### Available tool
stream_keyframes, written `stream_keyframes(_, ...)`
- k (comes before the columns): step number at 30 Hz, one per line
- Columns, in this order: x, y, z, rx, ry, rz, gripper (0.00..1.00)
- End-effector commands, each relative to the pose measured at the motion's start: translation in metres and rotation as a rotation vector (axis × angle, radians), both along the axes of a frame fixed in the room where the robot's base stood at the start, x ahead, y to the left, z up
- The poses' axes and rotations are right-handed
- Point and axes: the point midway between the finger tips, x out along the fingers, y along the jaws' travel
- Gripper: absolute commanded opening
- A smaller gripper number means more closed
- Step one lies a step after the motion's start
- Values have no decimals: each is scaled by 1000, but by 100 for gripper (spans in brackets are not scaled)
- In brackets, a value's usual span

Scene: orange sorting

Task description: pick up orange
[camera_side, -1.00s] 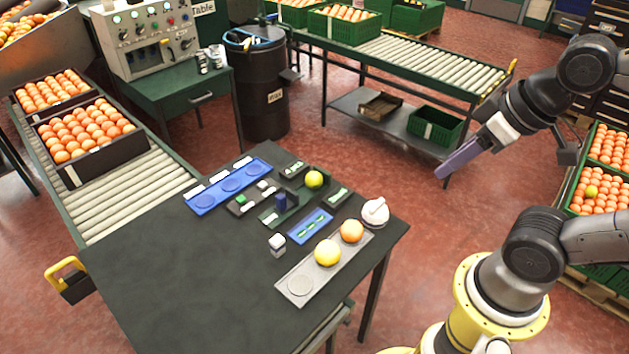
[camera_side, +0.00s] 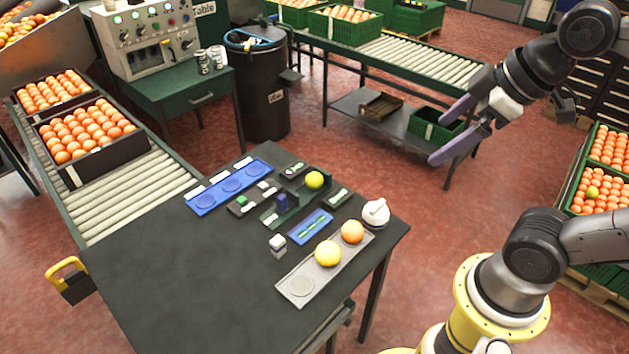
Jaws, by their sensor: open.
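An orange (camera_side: 352,231) sits at the upper right end of a grey tray (camera_side: 301,287) on the dark table. A yellow fruit (camera_side: 328,253) sits beside it in the tray's middle, and the tray's lower left spot is empty. Another yellow-green fruit (camera_side: 314,180) rests in a dark green holder farther back. My gripper (camera_side: 446,136) is open and empty, with two purple fingers spread apart. It hangs above and to the right of the table, well apart from the orange.
A white dome-shaped item (camera_side: 376,212) stands close to the orange. A blue tray (camera_side: 228,187), a blue block with green marks (camera_side: 310,227) and a small white-topped cube (camera_side: 277,245) are also on the table. The front left of the table (camera_side: 180,280) is clear.

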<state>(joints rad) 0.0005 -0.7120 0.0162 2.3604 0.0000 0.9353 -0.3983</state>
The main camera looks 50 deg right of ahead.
Motion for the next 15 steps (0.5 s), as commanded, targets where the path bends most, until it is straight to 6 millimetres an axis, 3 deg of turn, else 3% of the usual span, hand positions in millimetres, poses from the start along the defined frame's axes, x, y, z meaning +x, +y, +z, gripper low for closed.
stream_keyframes(7, 76, -4, 40, -175, 40, 287, 97)
stream_keyframes(11, 128, -9, 45, -250, 86, 434, 97)
stream_keyframes(15, 187, -16, 35, -310, 146, 578, 97)
